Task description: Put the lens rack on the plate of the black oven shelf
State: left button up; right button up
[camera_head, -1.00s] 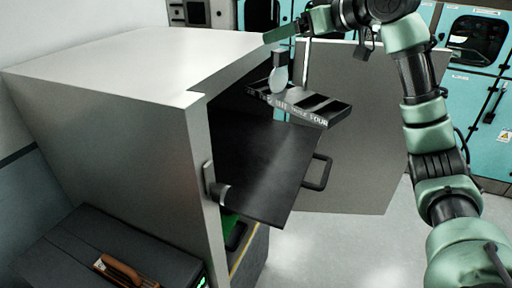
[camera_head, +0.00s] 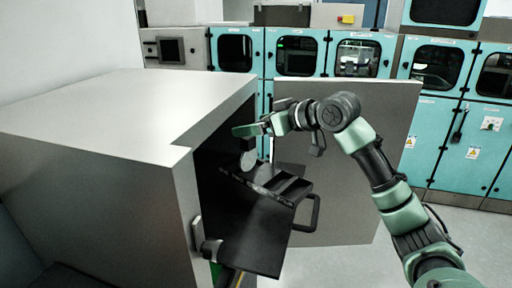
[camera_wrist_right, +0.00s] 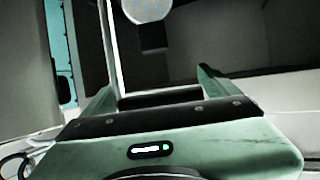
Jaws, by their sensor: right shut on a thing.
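The lens rack (camera_head: 265,186) is a black slotted tray with pale lettering on its front edge. A round pale lens (camera_head: 248,159) shows at its left end, and also in the right wrist view (camera_wrist_right: 146,9). My right gripper (camera_head: 251,130) is above the rack and shut on its upper part; the exact grip is hard to see. The right wrist view shows its green fingers (camera_wrist_right: 155,90) with a dark bar between them. The black oven shelf (camera_head: 252,245) is pulled out, and the rack is over its plate. I cannot tell if they touch. My left gripper is out of view.
The grey oven (camera_head: 110,160) stands on the left, with its side wall close to the rack. Its open door (camera_head: 345,205) stands behind the shelf. A black handle (camera_head: 308,214) is beside the shelf. Teal cabinets (camera_head: 440,150) line the back.

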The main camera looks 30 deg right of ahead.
aim_at(252, 148)
notch_tip(252, 148, down, 6)
jog(key=shift+f+p, duration=0.1)
jog(key=shift+p, duration=0.55)
jog(key=shift+f, duration=0.3)
jog(key=shift+s, duration=0.1)
jog(key=o, duration=1.8)
jog(key=shift+f, duration=0.15)
